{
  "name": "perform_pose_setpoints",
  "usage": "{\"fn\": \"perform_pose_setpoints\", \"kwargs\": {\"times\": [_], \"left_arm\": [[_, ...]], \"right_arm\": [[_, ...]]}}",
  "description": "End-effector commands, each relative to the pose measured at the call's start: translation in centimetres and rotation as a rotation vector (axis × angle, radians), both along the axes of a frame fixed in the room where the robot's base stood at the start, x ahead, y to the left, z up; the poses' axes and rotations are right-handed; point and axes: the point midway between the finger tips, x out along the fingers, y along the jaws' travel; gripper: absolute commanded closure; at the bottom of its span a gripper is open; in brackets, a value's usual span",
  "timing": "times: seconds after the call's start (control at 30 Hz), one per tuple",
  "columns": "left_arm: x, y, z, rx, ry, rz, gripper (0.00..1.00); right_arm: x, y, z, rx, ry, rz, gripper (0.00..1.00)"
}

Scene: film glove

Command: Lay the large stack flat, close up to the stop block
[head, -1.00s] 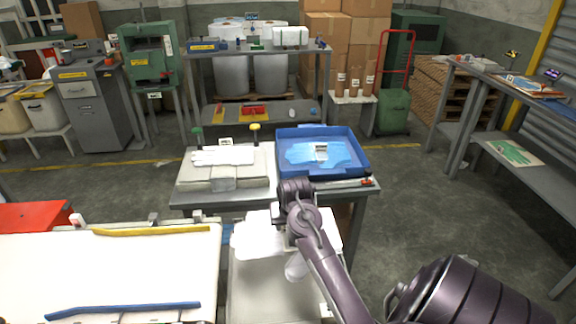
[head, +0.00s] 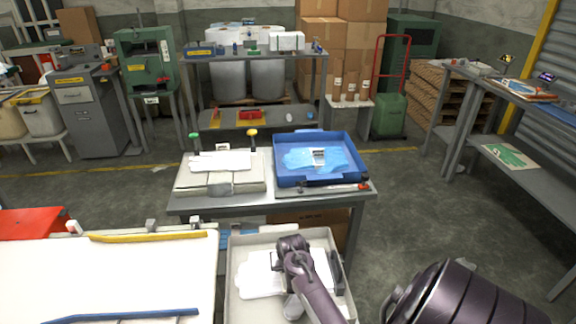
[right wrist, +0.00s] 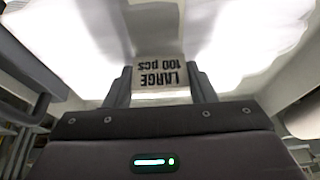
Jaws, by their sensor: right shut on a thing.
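My right gripper (head: 290,262) is shut on the large stack (head: 258,279), a flat white pile of gloves. The stack's paper label (right wrist: 160,75), reading LARGE 100 pcs, sits between the fingers in the right wrist view. In the head view the stack is over a light grey tray (head: 233,305), and my arm covers its middle. I cannot tell whether it touches the tray floor. A dark grey piece (head: 337,272) at the tray's right side may be the stop block. My left gripper is not in view.
A table behind holds a blue tray (head: 358,172) of blue gloves and a grey fixture (head: 195,186) with white gloves. A white-topped surface (head: 120,275) with yellow and blue strips lies left of the grey tray. Open floor is at right.

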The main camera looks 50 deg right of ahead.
Motion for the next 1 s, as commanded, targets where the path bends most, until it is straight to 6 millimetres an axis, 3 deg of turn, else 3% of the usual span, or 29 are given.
{"fn": "perform_pose_setpoints", "kwargs": {"times": [0.3,0.33,0.5,0.77,1.0], "left_arm": [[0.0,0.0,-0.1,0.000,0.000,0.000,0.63],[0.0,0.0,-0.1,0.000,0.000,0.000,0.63],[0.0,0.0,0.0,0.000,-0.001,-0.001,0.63],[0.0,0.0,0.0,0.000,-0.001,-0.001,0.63],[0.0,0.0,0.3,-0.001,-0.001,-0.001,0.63]], "right_arm": [[0.1,0.0,-0.2,-0.001,-0.002,0.000,0.74],[0.0,0.0,-0.2,0.000,-0.001,0.000,0.47],[0.0,0.0,-0.2,0.000,-0.001,0.000,0.28],[0.0,0.0,-0.1,0.000,-0.001,0.001,0.28],[-0.6,0.6,2.4,-0.002,-0.002,0.002,0.28]]}}
